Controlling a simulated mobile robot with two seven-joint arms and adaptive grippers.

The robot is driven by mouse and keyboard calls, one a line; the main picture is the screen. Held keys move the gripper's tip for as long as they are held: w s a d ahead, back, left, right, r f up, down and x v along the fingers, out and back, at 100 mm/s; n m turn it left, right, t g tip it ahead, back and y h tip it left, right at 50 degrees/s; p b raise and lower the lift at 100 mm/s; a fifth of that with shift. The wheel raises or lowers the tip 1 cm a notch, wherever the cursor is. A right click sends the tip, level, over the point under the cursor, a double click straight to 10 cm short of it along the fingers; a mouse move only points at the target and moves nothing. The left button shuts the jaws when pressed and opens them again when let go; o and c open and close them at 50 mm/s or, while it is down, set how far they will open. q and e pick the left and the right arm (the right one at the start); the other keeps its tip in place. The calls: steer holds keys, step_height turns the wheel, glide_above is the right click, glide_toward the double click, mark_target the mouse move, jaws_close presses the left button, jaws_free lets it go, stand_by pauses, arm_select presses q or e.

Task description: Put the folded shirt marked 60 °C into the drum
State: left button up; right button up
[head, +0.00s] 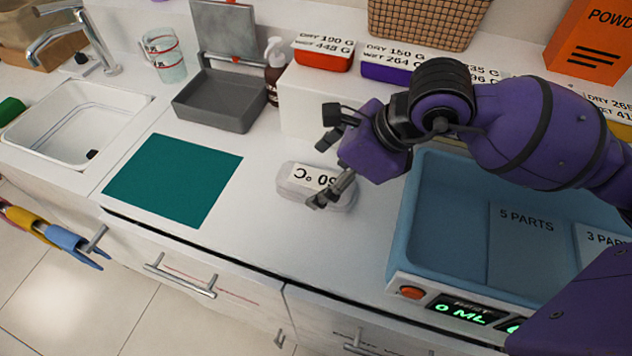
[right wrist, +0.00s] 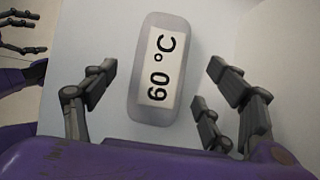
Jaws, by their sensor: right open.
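The folded shirt marked 60 °C (head: 300,176) is a pale grey rounded bundle with a white label, lying flat on the white counter. My right gripper (head: 322,168) is open, above and partly in front of it in the head view. In the right wrist view the shirt (right wrist: 162,72) lies between the spread fingers, with a gap on both sides and no visible contact. My left gripper (right wrist: 20,34) shows only at the left edge of the right wrist view, cut off. No drum shows in either view.
A blue basin (head: 404,250) stands right of the shirt, under my right arm. A teal mat (head: 173,180) lies left. Behind are a grey tray (head: 222,122), a brown bottle (head: 274,75) and a white riser (head: 305,105) with coloured bins. A sink (head: 70,120) is at far left.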

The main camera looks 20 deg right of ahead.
steer(key=shift+x, duration=1.15)
steer(key=c, duration=1.3)
steer(key=shift+o, duration=0.2)
steer(key=shift+r, duration=0.1)
